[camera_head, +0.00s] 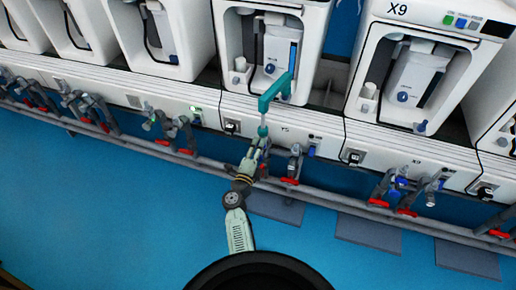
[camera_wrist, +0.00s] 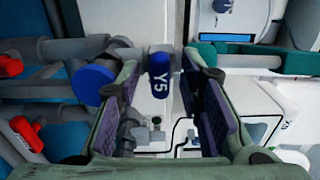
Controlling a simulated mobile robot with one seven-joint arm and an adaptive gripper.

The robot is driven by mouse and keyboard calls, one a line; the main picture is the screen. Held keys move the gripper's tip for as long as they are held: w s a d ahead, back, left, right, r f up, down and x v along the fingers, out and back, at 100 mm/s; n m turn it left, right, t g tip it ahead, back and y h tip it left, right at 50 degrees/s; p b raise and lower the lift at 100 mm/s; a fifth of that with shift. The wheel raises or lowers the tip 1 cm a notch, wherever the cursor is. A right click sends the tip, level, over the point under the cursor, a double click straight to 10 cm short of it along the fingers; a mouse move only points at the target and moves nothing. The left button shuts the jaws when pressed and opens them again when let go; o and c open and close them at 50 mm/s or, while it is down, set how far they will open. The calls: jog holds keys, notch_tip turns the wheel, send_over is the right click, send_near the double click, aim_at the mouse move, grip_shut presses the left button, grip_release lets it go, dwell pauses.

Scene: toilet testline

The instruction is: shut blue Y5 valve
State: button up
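The blue Y5 valve handle (camera_wrist: 159,75) shows in the wrist view with white "Y5" lettering on it. It stands between the two fingers of my gripper (camera_wrist: 163,92), with a visible gap on either side. The gripper is open, with dark ridged pads facing each other. A round blue cap (camera_wrist: 92,84) on a grey pipe sits beside the left finger, overlapping it in the picture. In the head view my gripper (camera_head: 262,148) is at the pipes below the panel marked Y5; the Y5 handle cannot be made out there.
Red handles (camera_wrist: 28,132) on grey pipes lie at left in the wrist view. A teal bent part (camera_head: 273,92) rises just above my gripper in the head view. White toilet stations, one marked X9 (camera_head: 397,10), line the back. The blue floor (camera_head: 110,215) in front is mostly clear.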

jog(key=v, duration=0.7)
jog(key=shift+s, duration=0.25)
jog(key=shift+a, duration=0.1)
dwell(0.4)
